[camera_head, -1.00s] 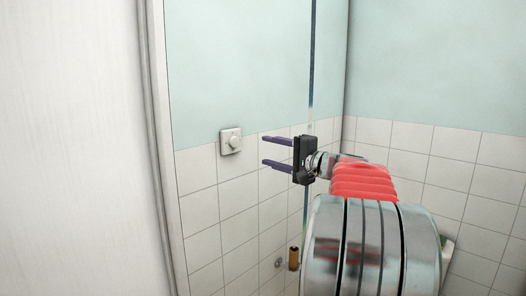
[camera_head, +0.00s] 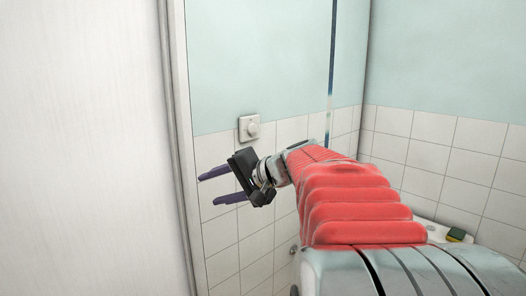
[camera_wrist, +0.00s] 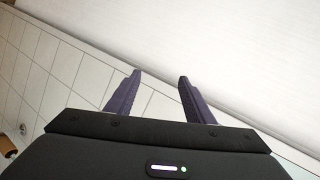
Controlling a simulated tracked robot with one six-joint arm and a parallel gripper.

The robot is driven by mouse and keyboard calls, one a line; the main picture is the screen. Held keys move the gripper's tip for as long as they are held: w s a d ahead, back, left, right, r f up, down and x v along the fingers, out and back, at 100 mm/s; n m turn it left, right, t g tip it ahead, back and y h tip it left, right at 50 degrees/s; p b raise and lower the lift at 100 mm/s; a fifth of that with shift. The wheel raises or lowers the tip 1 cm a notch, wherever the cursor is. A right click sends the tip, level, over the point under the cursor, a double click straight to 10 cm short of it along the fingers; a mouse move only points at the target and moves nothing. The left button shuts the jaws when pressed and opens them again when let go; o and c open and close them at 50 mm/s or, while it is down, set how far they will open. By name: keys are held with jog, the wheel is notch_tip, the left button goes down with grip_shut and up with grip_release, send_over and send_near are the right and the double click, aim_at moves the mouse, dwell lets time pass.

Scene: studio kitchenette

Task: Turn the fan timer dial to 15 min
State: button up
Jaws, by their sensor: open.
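The timer dial (camera_head: 253,129) is a round white knob on a square white plate (camera_head: 243,120), mounted on the wall at the top edge of the tiles in the head view. Its markings are too small to read. My gripper (camera_head: 206,189) is open and empty, with two purple fingers apart, pointing left. In the picture it is below and left of the dial and not touching it. In the wrist view, the open fingers (camera_wrist: 160,84) point toward a pale flat surface, and the dial does not show there.
A large white panel (camera_head: 80,150) fills the left side, with a grey edge strip beside the tiled wall. A dark vertical strip (camera_head: 333,50) runs down the wall right of the dial. A green and yellow sponge (camera_head: 456,235) lies on a white ledge at lower right.

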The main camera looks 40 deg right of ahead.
jog(key=s+a+f+n+g, duration=0.25)
jog(key=s+a+f, duration=0.2)
jog(key=a, duration=0.35)
jog(key=s+a+f+n+g, duration=0.25)
jog(key=s+a+f, duration=0.2)
jog(key=a, duration=0.45)
jog(key=s+a+f+n+h, duration=0.1)
jog(key=s+f+n+h, duration=0.1)
jog(key=s, duration=0.5)
jog(key=s+a+f+n+g+h, duration=0.1)
jog(key=s+a+f+n+h, duration=0.1)
jog(key=s+f+n, duration=0.3)
jog(key=shift+s+a+f, duration=0.2)
jog(key=shift+s+f, duration=0.5)
jog(key=shift+s, duration=0.25)
jog(key=shift+c, duration=0.6)
